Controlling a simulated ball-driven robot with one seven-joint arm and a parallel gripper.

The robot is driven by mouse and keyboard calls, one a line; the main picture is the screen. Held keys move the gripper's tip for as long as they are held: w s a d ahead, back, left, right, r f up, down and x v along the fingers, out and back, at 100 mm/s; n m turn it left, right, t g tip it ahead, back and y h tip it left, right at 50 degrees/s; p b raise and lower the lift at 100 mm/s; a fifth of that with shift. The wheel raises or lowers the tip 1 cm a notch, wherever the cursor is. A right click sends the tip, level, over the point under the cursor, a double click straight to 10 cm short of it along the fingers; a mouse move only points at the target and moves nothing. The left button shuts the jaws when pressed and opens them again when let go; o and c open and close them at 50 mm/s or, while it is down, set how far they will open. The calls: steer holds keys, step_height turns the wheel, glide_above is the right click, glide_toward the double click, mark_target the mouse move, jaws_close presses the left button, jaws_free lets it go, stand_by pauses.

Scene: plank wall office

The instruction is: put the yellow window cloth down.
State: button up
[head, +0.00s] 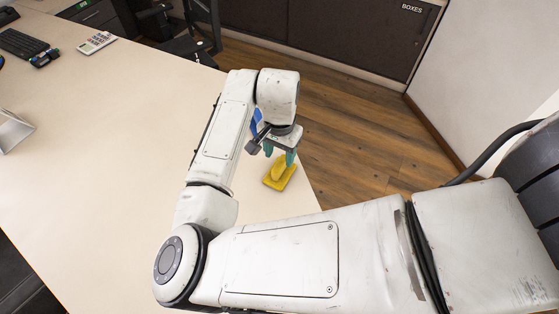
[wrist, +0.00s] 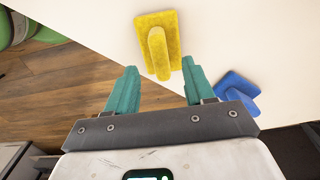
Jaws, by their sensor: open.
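The yellow window cloth (head: 280,173) lies on the pale desk (head: 90,130) close to its right edge. It looks like a flat yellow pad with a raised ridge on top. In the wrist view the yellow cloth (wrist: 158,45) lies just beyond the fingertips, ahead of the gap between them. My gripper (head: 280,155) has teal fingers, which show spread apart in the wrist view (wrist: 160,76). It is open and empty, above and beside the cloth. I cannot tell the exact height of the fingertips over the desk.
A similar blue item (wrist: 236,92) lies on the desk to the right in the wrist view, partly hidden by my gripper. A calculator (head: 97,42) and a keyboard (head: 22,44) are at the far left. Wooden floor (head: 350,130) lies beyond the desk edge. The desk's middle is clear.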

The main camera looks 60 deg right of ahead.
step_height(320, 180, up, 7)
steer(key=d+r+n+t+h, duration=0.1)
steer(key=d+r+n+h, duration=0.15)
steer(key=d, duration=0.35)
steer(key=d+r+n+t+h, duration=0.1)
steer(key=d+r+n+h, duration=0.15)
steer(key=d, duration=0.25)
steer(key=n+y, duration=0.1)
steer(key=n, duration=0.7)
glide_above(280, 163)
steer(key=s+d, duration=0.2)
steer(key=s, duration=0.3)
step_height(280, 163, down, 11)
steer(key=s+a+f+n+y, duration=0.1)
steer(key=s+a+f, duration=0.1)
steer(key=s+a, duration=0.1)
steer(key=s+a+f+n+y, duration=0.1)
steer(key=s+a+f, duration=0.2)
steer(key=a, duration=0.3)
steer(key=s+a+f+n+g+y, duration=0.1)
steer(key=s+a+f+n, duration=0.1)
steer(key=a+f, duration=0.1)
steer(key=shift+s+a+y, duration=0.4)
steer(key=shift+a, duration=0.4)
steer(key=shift+d, duration=0.1)
